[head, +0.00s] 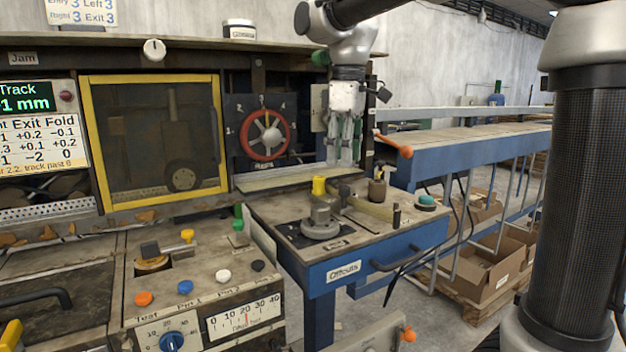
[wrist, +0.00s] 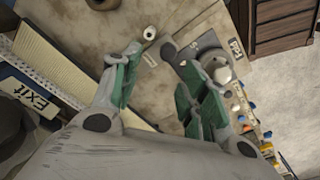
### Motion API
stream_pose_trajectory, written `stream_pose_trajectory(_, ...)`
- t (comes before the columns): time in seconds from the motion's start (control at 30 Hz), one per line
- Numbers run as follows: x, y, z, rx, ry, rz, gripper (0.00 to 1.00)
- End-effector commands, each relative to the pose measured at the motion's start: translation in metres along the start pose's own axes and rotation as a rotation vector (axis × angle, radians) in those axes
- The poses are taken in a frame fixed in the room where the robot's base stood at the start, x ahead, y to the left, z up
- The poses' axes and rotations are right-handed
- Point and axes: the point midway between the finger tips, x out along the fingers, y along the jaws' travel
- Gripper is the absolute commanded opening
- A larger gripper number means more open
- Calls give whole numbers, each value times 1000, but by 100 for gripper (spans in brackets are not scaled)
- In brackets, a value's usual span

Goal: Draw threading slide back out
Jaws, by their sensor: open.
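My gripper (head: 345,160) points down over the worn bench top beside the red handwheel, its fingers apart with nothing between them. Below my gripper in the head view are a yellow knob (head: 319,186), a grey round block on a dark plate (head: 320,224) and a pale bar (head: 368,207). A small white-topped peg (wrist: 150,33) stands beyond the fingertips in the wrist view.
The red handwheel (head: 264,136) is left of my gripper. A brown pot (head: 377,190), a black peg (head: 396,215) and a teal button (head: 426,201) stand on the bench's right part. An orange-ended handle (head: 404,151) juts out at the right. Cardboard boxes (head: 487,270) sit below.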

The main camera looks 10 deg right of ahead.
Motion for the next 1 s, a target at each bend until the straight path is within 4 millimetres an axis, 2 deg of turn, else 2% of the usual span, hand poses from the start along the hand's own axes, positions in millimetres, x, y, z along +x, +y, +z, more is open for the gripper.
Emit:
stream_pose_trajectory(0.07, -13, -1, 3, -64, -6, -4, 44)
stream_pose_trajectory(0.27, -12, -7, 12, -162, -40, -30, 44)
stream_pose_trajectory(0.37, -3, -7, 12, -174, -42, -31, 44)
stream_pose_trajectory(0.7, 51, -8, 15, -171, -41, -30, 44)
stream_pose_trajectory(0.83, 62, -8, 15, -170, -40, -29, 44)
stream_pose_trajectory(1.0, 65, -8, 15, -170, -39, -28, 44)
